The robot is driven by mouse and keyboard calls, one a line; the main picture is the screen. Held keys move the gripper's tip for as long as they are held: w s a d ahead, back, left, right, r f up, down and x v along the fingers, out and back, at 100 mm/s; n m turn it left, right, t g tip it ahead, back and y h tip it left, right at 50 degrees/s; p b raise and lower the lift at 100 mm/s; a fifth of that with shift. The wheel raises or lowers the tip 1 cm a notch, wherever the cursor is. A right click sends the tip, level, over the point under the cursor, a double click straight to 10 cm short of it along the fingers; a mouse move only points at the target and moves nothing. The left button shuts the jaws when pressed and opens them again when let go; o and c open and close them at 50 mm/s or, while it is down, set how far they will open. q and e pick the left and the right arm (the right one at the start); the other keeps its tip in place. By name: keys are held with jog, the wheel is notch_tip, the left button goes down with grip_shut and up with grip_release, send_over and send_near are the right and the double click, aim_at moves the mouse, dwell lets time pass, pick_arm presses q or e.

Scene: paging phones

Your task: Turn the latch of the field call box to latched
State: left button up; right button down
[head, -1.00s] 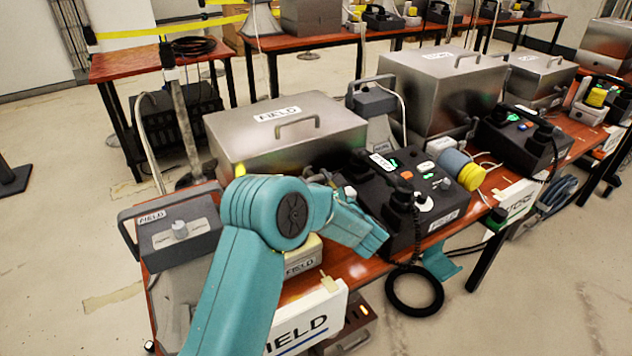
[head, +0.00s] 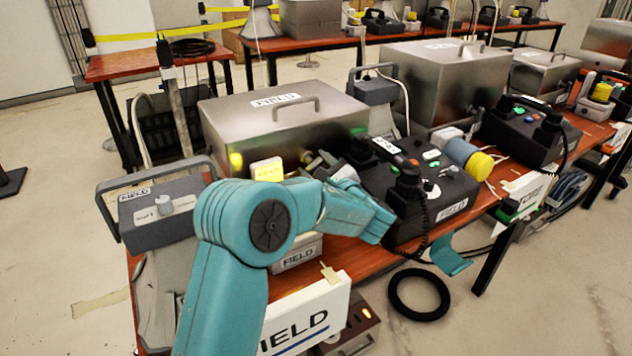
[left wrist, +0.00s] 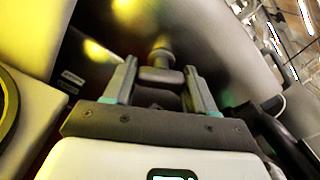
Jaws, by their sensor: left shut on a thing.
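The field call box (head: 235,135) is a large grey metal case with a FIELD label and a lid handle, standing on the red-brown table. Its front shows yellow glints in the left wrist view (left wrist: 205,30). My left gripper (left wrist: 160,88) has its two fingers on either side of a small dark latch piece with a round knob (left wrist: 162,57) at the case front, shut on it. In the head view my left gripper (head: 328,163) is partly hidden by my own wrist at the case's right front. The latch's exact angle is unclear. My right gripper is not seen.
A black desk phone set (head: 425,190) with a handset and buttons stands just right of my wrist. A grey FIELD unit with a knob (head: 160,215) stands at left. A white FIELD sign (head: 335,300) hangs at the front edge. A black ring (head: 418,295) lies on the floor.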

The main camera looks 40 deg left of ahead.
pick_arm(q)
jog(key=n+b, duration=0.8)
jog(key=b, duration=0.2)
jog(key=shift+w+f, duration=0.1)
jog(key=shift+f, duration=0.05)
jog(key=n+b, duration=0.2)
jog(key=shift+b, duration=0.35)
jog(key=shift+r+n+b, duration=0.35)
jog(key=shift+n+b, duration=0.45)
jog(key=shift+n, duration=0.3)
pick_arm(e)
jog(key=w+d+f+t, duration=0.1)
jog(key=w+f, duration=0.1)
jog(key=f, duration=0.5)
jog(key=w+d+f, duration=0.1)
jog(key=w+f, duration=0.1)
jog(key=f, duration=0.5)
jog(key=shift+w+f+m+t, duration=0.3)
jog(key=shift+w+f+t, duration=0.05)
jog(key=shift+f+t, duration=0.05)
pick_arm(q)
jog(key=o, duration=1)
jog(key=shift+c, duration=0.2)
